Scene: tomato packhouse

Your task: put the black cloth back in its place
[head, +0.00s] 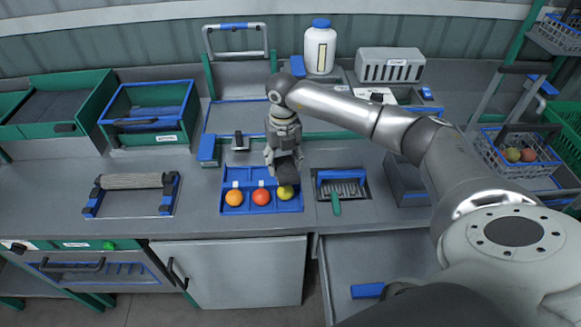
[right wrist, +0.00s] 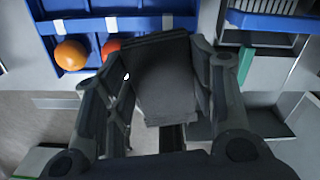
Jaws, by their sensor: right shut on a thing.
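The black cloth (right wrist: 165,80) is a folded dark pad between the fingers of my right gripper (right wrist: 168,95) in the right wrist view. In the head view the right gripper (head: 284,160) points down with the cloth (head: 289,171) at its fingertips. It is over the right part of a blue tray (head: 262,209) and hides the tray's back right corner. The cloth appears just behind a yellow-green tomato (head: 285,192); I cannot tell whether it touches the tray. My left gripper is not in view.
The tray also holds an orange tomato (head: 234,198) and a red one (head: 261,196). A brush in a blue-edged holder (head: 341,185) is to the right. A roller frame (head: 132,192) stands at left. A white jar (head: 320,48) stands at the back. Bare counter lies left of the tray.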

